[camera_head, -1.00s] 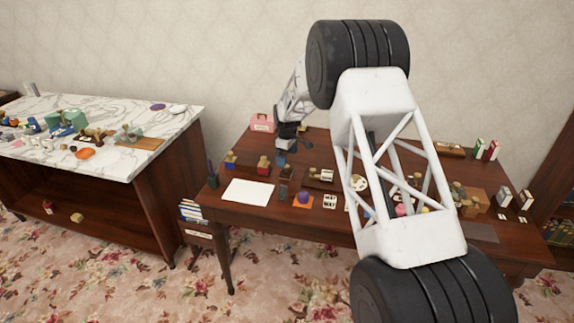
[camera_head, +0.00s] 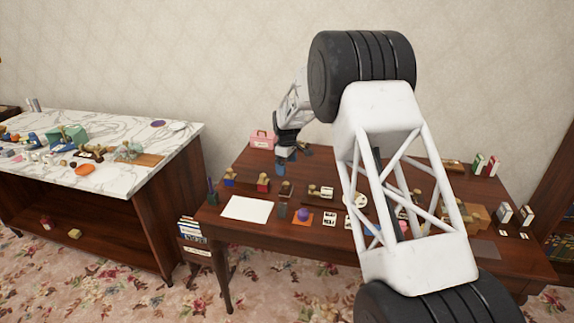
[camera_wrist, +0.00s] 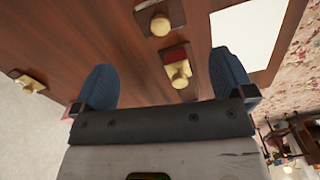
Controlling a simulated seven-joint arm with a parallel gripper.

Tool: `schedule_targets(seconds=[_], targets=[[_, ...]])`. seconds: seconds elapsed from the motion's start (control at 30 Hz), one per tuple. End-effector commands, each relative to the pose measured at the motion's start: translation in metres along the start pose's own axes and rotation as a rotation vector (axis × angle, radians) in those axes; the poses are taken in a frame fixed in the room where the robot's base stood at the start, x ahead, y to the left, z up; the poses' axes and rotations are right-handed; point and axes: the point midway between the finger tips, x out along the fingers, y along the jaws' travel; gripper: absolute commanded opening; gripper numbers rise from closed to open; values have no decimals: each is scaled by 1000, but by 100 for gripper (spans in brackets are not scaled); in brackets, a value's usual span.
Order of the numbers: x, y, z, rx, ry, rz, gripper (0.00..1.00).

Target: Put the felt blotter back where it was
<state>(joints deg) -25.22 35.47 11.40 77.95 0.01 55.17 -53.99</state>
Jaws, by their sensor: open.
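I cannot tell for certain which of the desk's small pieces is the felt blotter. My gripper (camera_head: 293,160) hangs over the back left of the brown desk (camera_head: 270,232), partly hidden by its own links. In the wrist view its two blue fingers (camera_wrist: 163,88) are spread wide with nothing held. A red-based piece with a yellowish knob (camera_wrist: 176,67) lies on the desk beyond and between the fingertips, apart from them. A dark-based knobbed piece (camera_wrist: 158,22) lies farther off. In the head view, my arm hides part of the desk's right half.
A white sheet (camera_head: 247,208) lies at the desk's front left. A pink box (camera_head: 262,140) stands at the back left. A purple item on an orange pad (camera_head: 302,215) and several small pieces crowd the middle. A cluttered marble-topped table (camera_head: 120,178) stands to the left.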

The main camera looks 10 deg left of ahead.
Motion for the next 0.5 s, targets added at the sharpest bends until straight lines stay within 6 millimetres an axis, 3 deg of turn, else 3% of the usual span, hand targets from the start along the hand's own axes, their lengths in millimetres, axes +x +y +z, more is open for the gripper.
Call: schedule_targets(seconds=[0.33,0.5], targets=[[-1,0,1,1,0,0,100],[-10,-2,9,17,2,3,100]])
